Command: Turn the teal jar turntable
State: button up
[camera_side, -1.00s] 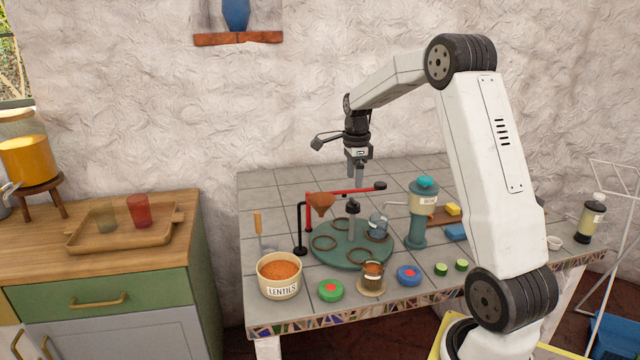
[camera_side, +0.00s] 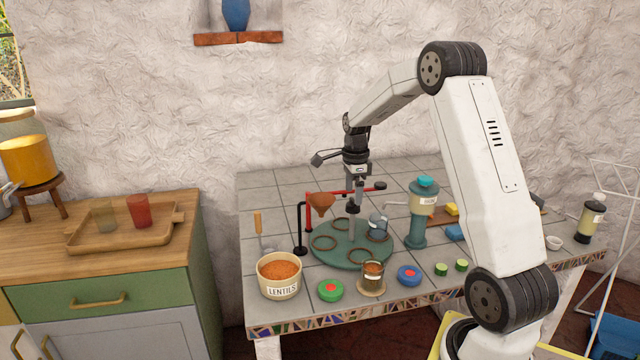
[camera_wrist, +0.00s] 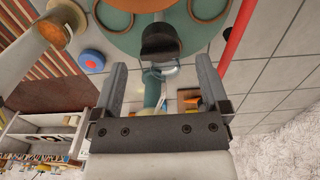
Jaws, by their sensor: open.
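The teal turntable (camera_side: 345,257) lies flat on the tiled counter, with several brown rings on its top and a dark knob on a post (camera_side: 352,207) at its centre. A clear glass jar (camera_side: 377,224) stands on its far right part. My gripper (camera_side: 356,192) is above the turntable, fingers down, close over the post's knob. In the wrist view my gripper (camera_wrist: 160,80) has its two fingers wide apart, with the dark knob (camera_wrist: 160,42) ahead between them. The turntable (camera_wrist: 130,45) fills the top of that view. I cannot tell whether the fingers touch the knob.
A copper funnel (camera_side: 320,204) hangs over the turntable's left side, near a red arm (camera_side: 345,191). A teal-based grinder (camera_side: 417,225) stands close on the right. The lentil bowl (camera_side: 280,277), a filled jar (camera_side: 372,279) and green (camera_side: 330,290) and blue (camera_side: 408,275) discs line the front.

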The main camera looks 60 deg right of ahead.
aim_at(353, 200)
jog(key=shift+f, duration=1.8)
grip_shut()
